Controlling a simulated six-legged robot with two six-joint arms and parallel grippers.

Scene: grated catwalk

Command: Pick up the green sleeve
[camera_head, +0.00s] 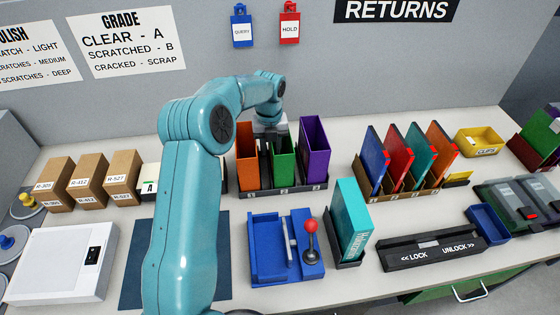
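The green sleeve (284,165) stands upright in the middle of a dark rack (285,190), between an orange sleeve (247,165) and a taller purple sleeve (314,150). My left gripper (268,142) is over the back of the rack, at the upper part of the green sleeve and between it and the orange one. My own arm and wrist hide most of the gripper's shape. I cannot tell whether its fingers touch the green sleeve or are open or shut. My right gripper is not in view.
A blue fixture with a red-knobbed lever (311,228) stands in front of the rack. A teal box (352,215) stands right of it. Several coloured cases (410,155) stand in a tray at right. Cardboard boxes (90,175) stand at left.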

